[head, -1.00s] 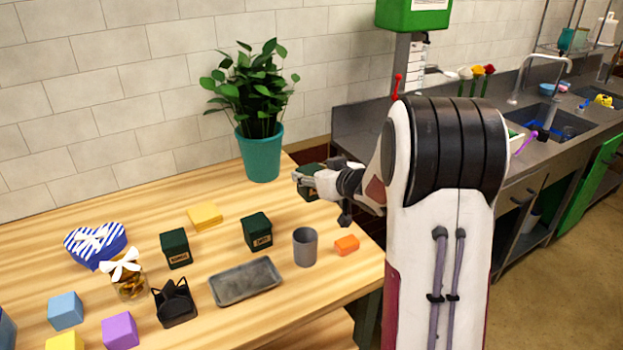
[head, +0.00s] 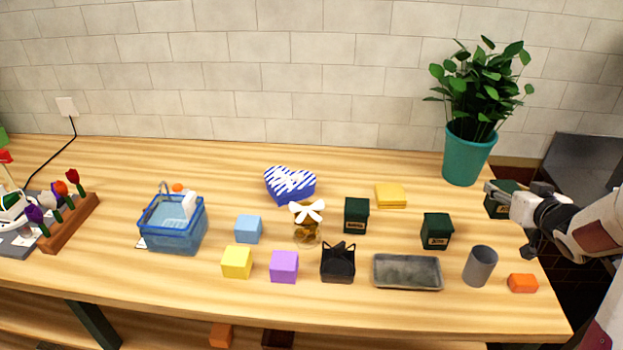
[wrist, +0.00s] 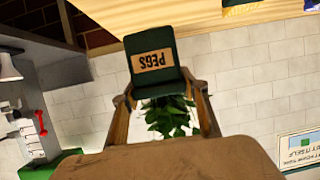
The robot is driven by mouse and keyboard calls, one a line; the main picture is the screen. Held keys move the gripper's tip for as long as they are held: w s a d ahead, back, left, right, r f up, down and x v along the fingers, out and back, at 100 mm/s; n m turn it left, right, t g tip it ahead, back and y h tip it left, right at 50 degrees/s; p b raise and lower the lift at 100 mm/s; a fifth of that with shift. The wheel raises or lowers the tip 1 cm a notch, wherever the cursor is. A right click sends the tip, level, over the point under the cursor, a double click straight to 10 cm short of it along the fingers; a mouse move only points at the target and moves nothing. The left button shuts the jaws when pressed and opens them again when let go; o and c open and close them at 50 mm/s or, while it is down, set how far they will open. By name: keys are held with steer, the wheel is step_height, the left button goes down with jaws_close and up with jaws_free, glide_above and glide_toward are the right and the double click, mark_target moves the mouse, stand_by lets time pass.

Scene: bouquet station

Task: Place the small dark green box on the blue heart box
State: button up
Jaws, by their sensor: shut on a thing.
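My gripper (head: 510,197) is shut on a small dark green box (head: 499,205) at the right end of the table, beside the plant pot. The blue heart box (head: 290,186), with white stripes, lies on the table at the back middle, well to the left of my gripper. Its top looks clear. Two similar dark green boxes with labels stand on the table, one at the middle (head: 356,216) and one further right (head: 436,231).
A jar with a white bow (head: 307,226) stands just in front of the heart box. A yellow stack (head: 390,196), grey tray (head: 407,272), grey cup (head: 480,266) and black cat-eared holder (head: 338,263) are nearby. A tall plant pot (head: 468,157) stands at the back right.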

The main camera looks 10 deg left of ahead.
steer(key=w+a+r+n+y, duration=0.1)
steer(key=w+a, duration=0.2)
steer(key=a, duration=0.2)
steer(key=w+a+n+y, duration=0.1)
steer(key=w+a+y, duration=0.15)
steer(key=a, duration=0.35)
step_height(320, 180, up, 4)
steer(key=n+g+y, duration=0.4)
steer(key=n+y, duration=0.1)
steer(key=n, duration=0.1)
glide_above(297, 187)
step_height(297, 187, down, 6)
steer(key=shift+f, duration=0.1)
steer(key=shift+f, duration=1.85)
steer(key=shift+f, duration=0.1)
